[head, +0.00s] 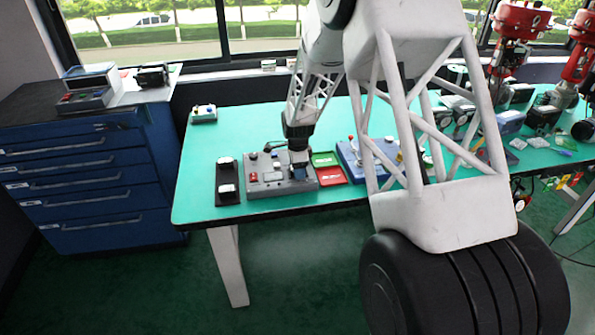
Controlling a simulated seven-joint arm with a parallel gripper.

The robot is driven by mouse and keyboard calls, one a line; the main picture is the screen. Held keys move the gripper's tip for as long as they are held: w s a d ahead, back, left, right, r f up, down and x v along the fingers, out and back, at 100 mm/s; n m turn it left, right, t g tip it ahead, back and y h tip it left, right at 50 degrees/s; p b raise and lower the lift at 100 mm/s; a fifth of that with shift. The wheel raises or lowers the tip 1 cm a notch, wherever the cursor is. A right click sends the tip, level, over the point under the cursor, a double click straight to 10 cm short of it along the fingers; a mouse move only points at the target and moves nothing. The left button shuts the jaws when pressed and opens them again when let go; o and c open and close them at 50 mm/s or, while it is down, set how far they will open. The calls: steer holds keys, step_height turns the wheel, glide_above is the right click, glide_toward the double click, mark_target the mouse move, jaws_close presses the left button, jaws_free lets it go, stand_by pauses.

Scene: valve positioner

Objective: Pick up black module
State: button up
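A grey board (262,187) with several small parts and a red button lies near the front left of the green table. A dark block (299,173) sits at its right end, directly below my gripper (299,155). This may be the black module, but it is too small to be sure. My gripper points down over the right part of the board. Its fingers are too small and dark to show whether they are open or touching the block. A black plate (228,180) with pale parts lies just left of the board.
Red and green trays (328,174) lie right of the board, then a blue unit (352,163) partly behind my arm. A small box (204,114) stands at the back left. Red machines (512,30) stand at right. The table's left area (197,160) is clear.

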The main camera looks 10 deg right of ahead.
steer(key=c, duration=0.9)
steer(key=shift+o, duration=0.2)
steer(key=shift+r, duration=0.15)
steer(key=shift+r, duration=1.5)
steer(key=shift+s+r, duration=0.15)
steer(key=shift+s, duration=0.15)
steer(key=s+r, duration=0.1)
steer(key=s, duration=1.4)
steer(key=shift+s+r, duration=0.2)
steer(key=shift+d, duration=0.1)
